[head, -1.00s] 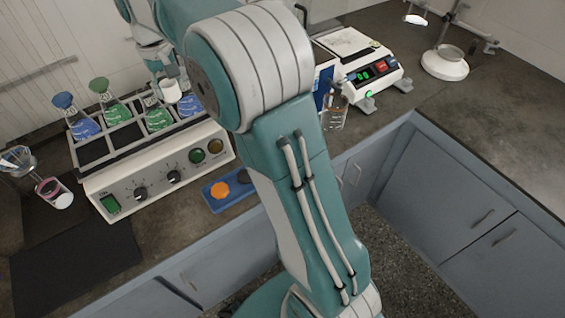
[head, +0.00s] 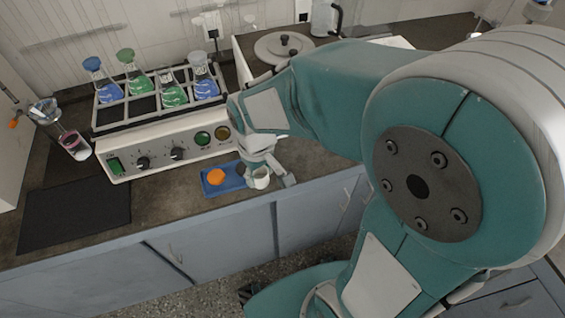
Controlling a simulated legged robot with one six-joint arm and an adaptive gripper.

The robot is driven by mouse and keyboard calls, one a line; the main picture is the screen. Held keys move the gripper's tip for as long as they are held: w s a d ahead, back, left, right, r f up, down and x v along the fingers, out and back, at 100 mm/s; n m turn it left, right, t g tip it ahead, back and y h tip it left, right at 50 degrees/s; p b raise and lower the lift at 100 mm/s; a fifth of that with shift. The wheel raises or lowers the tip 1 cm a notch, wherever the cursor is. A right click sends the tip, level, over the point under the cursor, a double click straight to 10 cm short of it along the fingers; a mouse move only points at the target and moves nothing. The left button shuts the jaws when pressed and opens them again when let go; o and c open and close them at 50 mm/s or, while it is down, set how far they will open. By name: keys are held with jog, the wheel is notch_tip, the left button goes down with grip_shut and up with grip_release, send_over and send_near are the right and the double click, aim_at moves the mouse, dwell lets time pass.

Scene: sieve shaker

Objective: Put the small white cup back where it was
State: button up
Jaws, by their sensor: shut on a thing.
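The small white cup (head: 261,180) is at the right end of the blue tray (head: 211,190), low over the counter. My gripper (head: 270,176) comes down from above right and is shut on the cup. Its fingers partly hide the cup, and I cannot tell whether the cup's bottom touches the tray. An orange round piece (head: 216,176) sits in the left part of the tray. A dark round piece (head: 241,169) sits beside it, close to my gripper.
Behind the tray stands the shaker (head: 150,158) with knobs and a rack of blue and green flasks (head: 173,91). A dark mat (head: 75,213) lies at left. A tilted glass with pink liquid (head: 73,143) stands near it. The counter's front edge is just below the tray.

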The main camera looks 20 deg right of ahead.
jog(key=w+d+f, duration=0.2)
jog(key=w+f, duration=0.1)
jog(key=w+d+f, duration=0.2)
jog(key=w, duration=0.2)
jog(key=w+d+f, duration=0.2)
jog(key=w+f, duration=0.1)
jog(key=w, duration=0.1)
jog(key=shift+w+f, duration=0.1)
jog(key=shift+f, duration=0.25)
jog(key=shift+w+a+f, duration=0.1)
jog(key=shift+w+f, duration=0.2)
jog(key=shift+f, duration=0.15)
notch_tip(320, 180, down, 3)
jog(key=shift+w+f, duration=0.1)
jog(key=shift+w, duration=0.05)
jog(key=shift+d+f, duration=0.1)
jog(key=shift+d, duration=0.1)
jog(key=shift+f, duration=0.1)
jog(key=o, duration=0.9)
jog(key=shift+a, duration=0.1)
jog(key=shift+o, duration=0.2)
